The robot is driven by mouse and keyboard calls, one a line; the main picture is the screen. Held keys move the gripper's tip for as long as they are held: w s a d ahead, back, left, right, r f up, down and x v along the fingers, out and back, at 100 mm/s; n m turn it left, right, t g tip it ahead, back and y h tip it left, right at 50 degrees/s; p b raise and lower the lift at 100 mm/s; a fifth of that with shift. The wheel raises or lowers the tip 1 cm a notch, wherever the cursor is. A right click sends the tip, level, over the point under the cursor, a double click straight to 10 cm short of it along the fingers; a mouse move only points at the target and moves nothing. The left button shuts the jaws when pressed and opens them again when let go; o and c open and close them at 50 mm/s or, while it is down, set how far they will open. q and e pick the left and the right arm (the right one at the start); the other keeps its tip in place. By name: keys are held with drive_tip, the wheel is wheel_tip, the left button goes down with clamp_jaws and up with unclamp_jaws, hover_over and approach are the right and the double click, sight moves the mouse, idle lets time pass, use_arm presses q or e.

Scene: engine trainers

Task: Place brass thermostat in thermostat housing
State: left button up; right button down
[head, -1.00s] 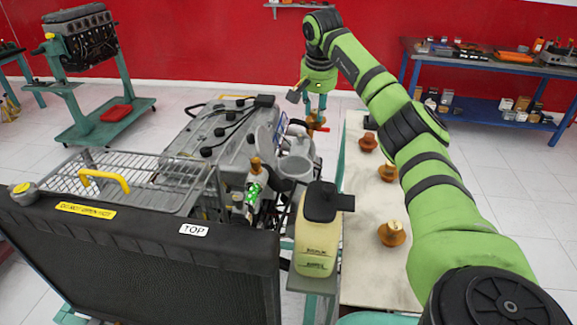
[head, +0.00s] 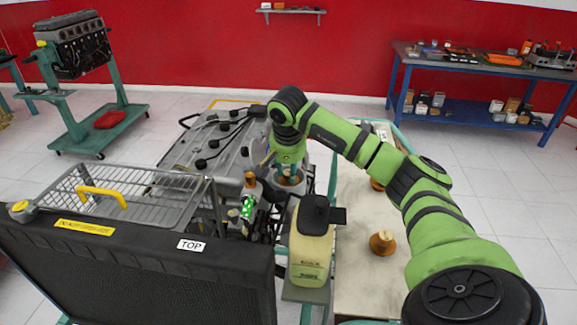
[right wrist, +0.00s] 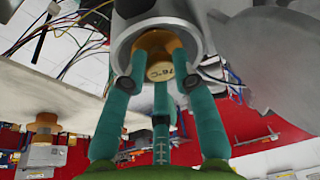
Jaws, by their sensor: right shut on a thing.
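My right gripper (head: 290,175) is over the grey round thermostat housing (head: 298,187) on the engine, pointing down. In the right wrist view, its teal fingers (right wrist: 160,95) are shut around a brass thermostat (right wrist: 160,70) marked 76°C. The thermostat lies within the outline of the housing's round metal opening (right wrist: 121,47). How deep it sits, and whether it touches the housing, I cannot tell. In the head view the gripper and wrist mostly hide the thermostat. My left gripper is not in view.
Other brass thermostats (head: 383,242) stand on the pale bench (head: 360,285) to the right. A yellowish bottle with a black cap (head: 311,245) stands in front of the housing. A wire rack (head: 150,185) and black radiator (head: 150,270) are at the left front.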

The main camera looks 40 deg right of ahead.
drive_tip(key=shift+f+b, duration=0.4)
drive_tip(key=shift+f, duration=0.25)
drive_tip(key=c, duration=1.3)
unclamp_jaws()
drive_tip(key=shift+o, duration=0.2)
drive_tip(key=shift+r, duration=0.2)
drive_tip(key=v, duration=1.3)
drive_tip(key=shift+b, duration=0.45)
